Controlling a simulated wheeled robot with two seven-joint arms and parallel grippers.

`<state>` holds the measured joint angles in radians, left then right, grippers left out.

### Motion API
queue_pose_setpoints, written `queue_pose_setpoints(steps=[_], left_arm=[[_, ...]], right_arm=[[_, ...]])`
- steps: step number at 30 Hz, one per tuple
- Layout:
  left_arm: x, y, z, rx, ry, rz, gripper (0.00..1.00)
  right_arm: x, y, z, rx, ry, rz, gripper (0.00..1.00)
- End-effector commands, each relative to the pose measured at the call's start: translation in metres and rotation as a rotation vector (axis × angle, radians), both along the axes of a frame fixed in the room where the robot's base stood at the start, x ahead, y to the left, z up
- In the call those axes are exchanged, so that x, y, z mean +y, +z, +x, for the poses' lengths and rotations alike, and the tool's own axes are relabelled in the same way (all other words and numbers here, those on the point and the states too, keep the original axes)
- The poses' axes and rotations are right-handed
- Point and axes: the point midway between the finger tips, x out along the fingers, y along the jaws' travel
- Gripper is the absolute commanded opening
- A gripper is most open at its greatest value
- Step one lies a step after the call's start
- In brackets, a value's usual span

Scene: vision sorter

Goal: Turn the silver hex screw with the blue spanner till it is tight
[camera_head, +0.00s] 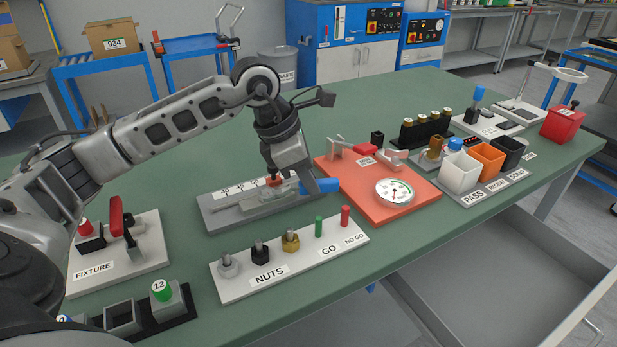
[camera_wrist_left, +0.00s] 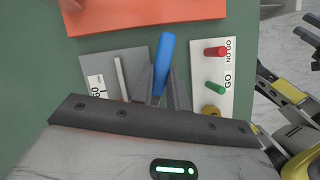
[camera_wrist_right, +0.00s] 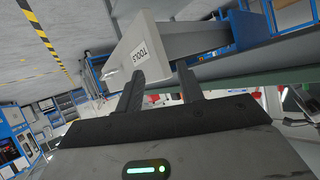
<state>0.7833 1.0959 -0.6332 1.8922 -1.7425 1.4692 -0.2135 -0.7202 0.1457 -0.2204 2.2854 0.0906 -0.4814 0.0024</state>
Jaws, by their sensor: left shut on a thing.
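My left gripper (camera_head: 305,180) is over the right end of the grey scale plate (camera_head: 215,213), shut on the blue spanner (camera_head: 320,186). Its blue handle (camera_wrist_left: 164,60) sticks out past the fingers in the left wrist view; its working end is hidden. A silver hex piece (camera_head: 229,266) stands at the left end of the white NUTS board (camera_head: 235,293), apart from the gripper. I cannot tell whether it is the silver hex screw; no other one shows clearly. My right gripper (camera_wrist_right: 160,85) is open and empty in its wrist view and out of the head view.
The NUTS board also carries a black nut (camera_head: 260,254), a brass nut (camera_head: 290,240) and green and red pins. An orange board (camera_head: 335,175) with a dial lies right of the left gripper. Sorting bins (camera_head: 460,172) stand farther right. An open drawer (camera_head: 500,270) juts from the table's front.

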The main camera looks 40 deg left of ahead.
Motion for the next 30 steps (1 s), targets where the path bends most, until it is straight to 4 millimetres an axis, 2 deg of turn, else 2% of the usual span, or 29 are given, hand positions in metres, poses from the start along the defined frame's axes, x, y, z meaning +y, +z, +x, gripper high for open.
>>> queue_pose_setpoints(steps=[16,30], left_arm=[[0.0,0.004,0.0,-0.001,-0.001,0.0,0.0],[0.0,0.018,0.0,-0.001,-0.001,0.0,0.0]], right_arm=[[0.0,-0.004,-0.002,0.012,0.001,-0.002,0.38],[0.0,0.006,-0.002,0.012,0.001,-0.002,0.38]])
